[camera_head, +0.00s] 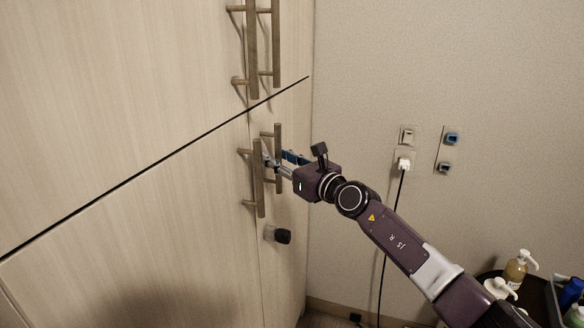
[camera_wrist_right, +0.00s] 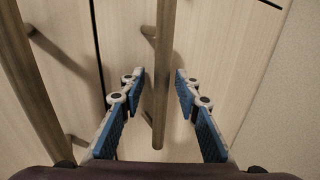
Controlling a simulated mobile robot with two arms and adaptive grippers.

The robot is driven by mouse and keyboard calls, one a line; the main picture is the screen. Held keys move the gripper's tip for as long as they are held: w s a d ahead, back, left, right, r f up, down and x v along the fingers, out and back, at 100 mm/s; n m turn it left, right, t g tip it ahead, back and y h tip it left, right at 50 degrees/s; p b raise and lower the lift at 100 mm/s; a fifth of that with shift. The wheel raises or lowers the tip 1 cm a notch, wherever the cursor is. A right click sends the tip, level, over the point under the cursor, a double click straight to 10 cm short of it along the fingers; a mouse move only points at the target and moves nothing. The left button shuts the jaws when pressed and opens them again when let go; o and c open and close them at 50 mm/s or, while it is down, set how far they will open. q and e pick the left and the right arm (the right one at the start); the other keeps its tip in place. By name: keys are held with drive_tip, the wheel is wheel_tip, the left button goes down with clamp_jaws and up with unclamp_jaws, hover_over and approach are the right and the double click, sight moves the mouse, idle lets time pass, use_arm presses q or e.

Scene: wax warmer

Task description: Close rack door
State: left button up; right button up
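The rack is a tall pale-wood cabinet. Its lower left door (camera_head: 150,240) and narrow lower right door (camera_head: 290,205) look flush with each other, with a thin seam between them. Each has a vertical bar handle, the left handle (camera_head: 258,180) and the right handle (camera_head: 278,150). My left gripper is not in view.
A black knob (camera_head: 277,234) sticks out below the handles. Upper doors with bar handles (camera_head: 252,50) are above. A wall with sockets and a plugged cable (camera_head: 403,165) is at right. A dark cart (camera_head: 535,295) with bottles stands at lower right.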

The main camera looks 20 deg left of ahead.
drive_tip(key=v, duration=1.1)
drive_tip(key=shift+s+d, duration=0.25)
drive_tip(key=shift+s, duration=0.1)
